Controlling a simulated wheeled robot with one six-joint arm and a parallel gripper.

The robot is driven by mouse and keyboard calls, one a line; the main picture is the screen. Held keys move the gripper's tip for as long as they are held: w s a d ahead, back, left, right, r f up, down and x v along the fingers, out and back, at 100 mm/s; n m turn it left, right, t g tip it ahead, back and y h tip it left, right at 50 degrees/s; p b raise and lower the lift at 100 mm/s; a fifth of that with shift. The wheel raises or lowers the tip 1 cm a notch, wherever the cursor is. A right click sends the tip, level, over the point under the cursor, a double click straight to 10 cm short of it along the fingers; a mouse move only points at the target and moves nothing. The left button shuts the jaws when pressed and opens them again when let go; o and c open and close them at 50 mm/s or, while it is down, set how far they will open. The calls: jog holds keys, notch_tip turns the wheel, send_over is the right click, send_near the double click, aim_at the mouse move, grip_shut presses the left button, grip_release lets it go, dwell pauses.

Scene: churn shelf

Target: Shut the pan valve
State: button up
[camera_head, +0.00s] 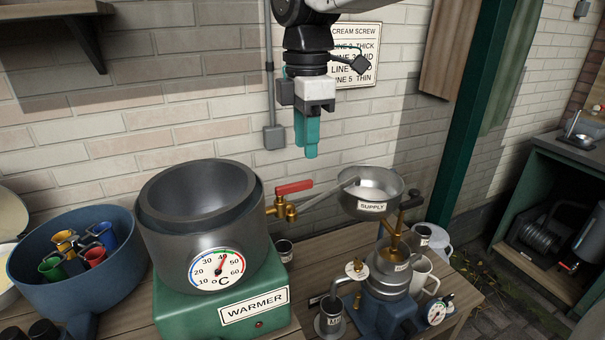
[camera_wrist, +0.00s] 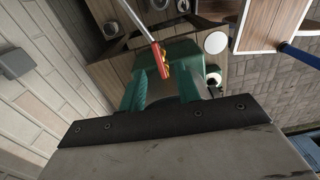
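The pan valve has a brass body (camera_head: 283,209) and a red lever (camera_head: 294,187), on the right side of the grey pan (camera_head: 205,240). In the head view the lever points right, roughly along the spout (camera_head: 328,196) that runs to the supply bowl. My gripper (camera_head: 309,152) hangs fingers down above the valve, apart from it. In the wrist view the red lever (camera_wrist: 159,60) shows between and beyond my teal fingers (camera_wrist: 165,88). The fingers are apart with nothing held; in the head view they overlap. The pan is largely hidden in the wrist view.
The green warmer (camera_head: 225,312) stands under the pan, its dial near 40. The supply bowl (camera_head: 372,207) sits above the separator (camera_head: 389,272) at right. A blue tub (camera_head: 75,285) of coloured cups stands left. The brick wall is close behind my gripper.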

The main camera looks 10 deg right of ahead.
aim_at(302, 182)
jog(key=shift+w+a+f+n, duration=0.15)
jog(key=shift+w+a+n, duration=0.1)
jog(key=shift+a+n, duration=0.05)
jog(key=shift+f, duration=0.4)
notch_tip(302, 182, down, 7)
jog(key=shift+r, duration=0.15)
grip_shut()
